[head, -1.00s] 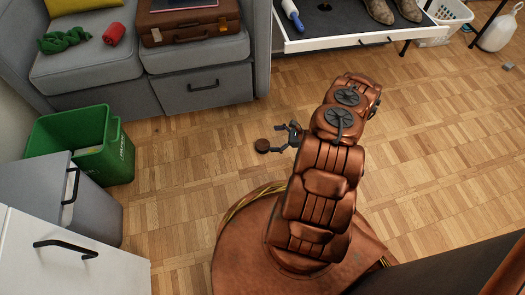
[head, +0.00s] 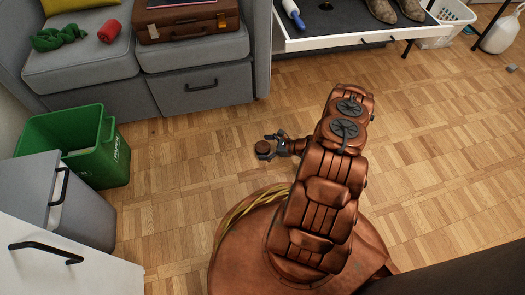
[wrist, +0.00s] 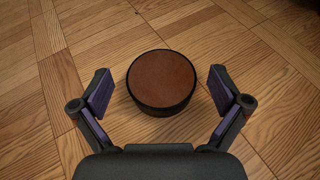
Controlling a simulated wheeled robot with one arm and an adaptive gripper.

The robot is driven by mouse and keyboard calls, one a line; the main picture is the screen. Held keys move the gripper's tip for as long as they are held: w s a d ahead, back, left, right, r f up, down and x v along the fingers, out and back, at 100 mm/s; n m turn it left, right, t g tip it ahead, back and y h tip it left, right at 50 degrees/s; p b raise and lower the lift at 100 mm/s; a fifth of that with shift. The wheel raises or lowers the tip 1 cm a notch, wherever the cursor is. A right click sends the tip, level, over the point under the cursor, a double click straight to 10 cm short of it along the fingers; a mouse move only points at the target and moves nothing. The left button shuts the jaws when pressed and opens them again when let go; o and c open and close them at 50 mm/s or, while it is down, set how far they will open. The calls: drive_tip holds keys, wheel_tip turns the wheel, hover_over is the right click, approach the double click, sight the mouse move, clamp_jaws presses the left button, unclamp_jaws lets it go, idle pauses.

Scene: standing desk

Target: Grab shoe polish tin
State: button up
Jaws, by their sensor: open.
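The shoe polish tin (wrist: 161,80) is a round, low tin with a brown top and a dark side. It stands flat on the wooden floor. In the head view the tin (head: 262,147) is left of my arm. My gripper (wrist: 163,92) is open, with one finger on each side of the tin. Gaps show between the tin and both finger pads, so nothing is held. In the head view my gripper (head: 268,147) is low by the floor, its fingers reaching around the tin.
A green bin (head: 97,150) and a grey drawer unit (head: 60,195) stand at the left. A grey sofa (head: 85,75) with a brown suitcase (head: 188,18) is behind. The parquet around the tin is clear.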

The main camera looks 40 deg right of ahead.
drive_tip(key=shift+w+a+f, duration=0.15)
drive_tip(key=shift+w+a, duration=0.1)
drive_tip(key=shift+w, duration=0.05)
drive_tip(key=shift+c, duration=0.4)
drive_tip(key=c, duration=1.4)
